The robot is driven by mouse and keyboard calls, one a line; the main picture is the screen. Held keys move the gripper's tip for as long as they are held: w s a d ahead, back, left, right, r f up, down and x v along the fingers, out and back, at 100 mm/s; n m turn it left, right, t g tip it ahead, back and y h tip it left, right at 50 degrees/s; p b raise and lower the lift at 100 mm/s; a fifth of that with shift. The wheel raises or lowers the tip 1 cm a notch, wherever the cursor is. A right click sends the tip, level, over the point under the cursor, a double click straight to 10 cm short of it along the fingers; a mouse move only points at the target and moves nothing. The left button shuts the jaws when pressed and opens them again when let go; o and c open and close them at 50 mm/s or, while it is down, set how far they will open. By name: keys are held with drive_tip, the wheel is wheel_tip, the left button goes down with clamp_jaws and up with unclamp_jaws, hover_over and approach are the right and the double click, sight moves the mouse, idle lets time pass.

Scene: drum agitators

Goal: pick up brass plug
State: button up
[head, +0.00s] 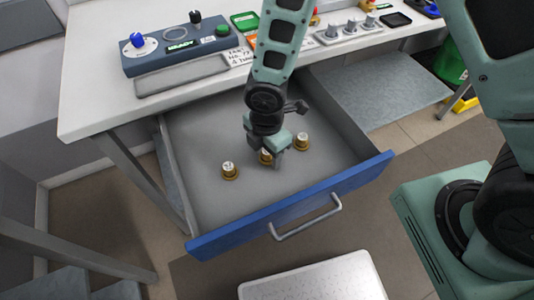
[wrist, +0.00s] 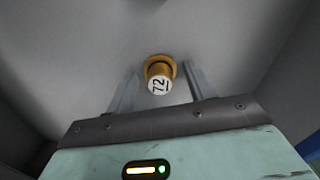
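Three brass plugs with white, marked tops stand in the open drawer. The left plug (head: 230,171) and the right plug (head: 301,142) stand clear of my gripper. The middle plug (head: 265,156) is partly hidden by my gripper (head: 276,156), which reaches down into the drawer over it. In the wrist view one brass plug (wrist: 158,68), its white top marked 72, shows between the fingertips of my gripper (wrist: 160,82). The fingers are apart, with a gap on each side of the plug. Whether the fingertips are level with the plug is hard to tell.
The grey drawer has a blue front (head: 295,206) with a metal handle (head: 305,218); its walls surround the plugs. Above it is a white worktop (head: 95,90) with a blue control box (head: 180,46). The drawer floor around the plugs is otherwise bare.

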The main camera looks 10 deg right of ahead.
drive_tip(key=c, duration=0.8)
drive_tip(key=shift+r, duration=0.1)
